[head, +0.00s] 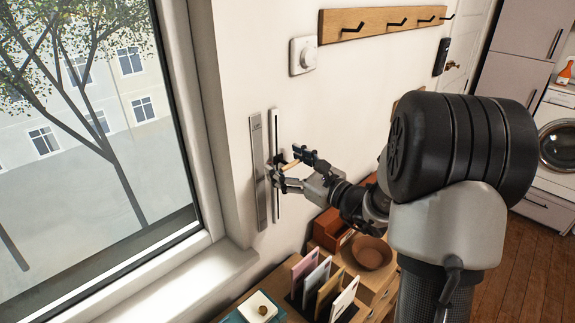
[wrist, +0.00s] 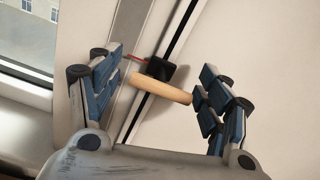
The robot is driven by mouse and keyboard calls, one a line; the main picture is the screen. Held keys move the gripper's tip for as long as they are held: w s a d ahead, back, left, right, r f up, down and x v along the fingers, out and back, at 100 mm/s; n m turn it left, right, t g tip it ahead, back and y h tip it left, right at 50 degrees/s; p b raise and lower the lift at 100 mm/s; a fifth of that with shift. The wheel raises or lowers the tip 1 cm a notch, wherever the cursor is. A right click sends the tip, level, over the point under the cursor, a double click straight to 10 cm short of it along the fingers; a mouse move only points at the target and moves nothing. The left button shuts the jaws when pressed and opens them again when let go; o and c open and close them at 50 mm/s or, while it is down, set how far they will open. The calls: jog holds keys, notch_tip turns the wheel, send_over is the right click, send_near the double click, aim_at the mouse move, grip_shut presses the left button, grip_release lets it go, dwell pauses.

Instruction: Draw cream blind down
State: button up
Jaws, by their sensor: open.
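No cream blind shows over the visible part of the window (head: 95,130). On the wall beside the window is an upright slotted rail (head: 276,205) with a black slider (wrist: 160,69). A pale wooden handle (head: 291,165) sticks out from the slider; it also shows in the wrist view (wrist: 160,89). A narrow grey plate (head: 259,190) with small unreadable lettering runs along the rail's left. My gripper (head: 287,168) is open at the slider. In the wrist view, the handle lies between its spread fingers (wrist: 155,86), its right end close to the right finger; I cannot tell if they touch.
Below the rail, a wooden cabinet holds a rack of cards (head: 325,285), a brown bowl (head: 370,255) and a teal item (head: 255,310). A light switch (head: 303,56) and a hook rail (head: 380,22) are above. The window sill (head: 185,275) is clear.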

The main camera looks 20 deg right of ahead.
aim_at(277, 218)
jog(key=shift+c, duration=0.5)
jog(key=c, duration=1.3)
notch_tip(277, 218, down, 21)
jog(key=b, duration=1.6)
jog(key=shift+a, duration=0.15)
jog(key=shift+c, duration=0.3)
jog(key=o, duration=1.4)
jog(key=shift+s+r, duration=0.1)
jog(key=shift+o, duration=0.3)
jog(key=shift+r, duration=0.15)
jog(key=shift+d, duration=0.2)
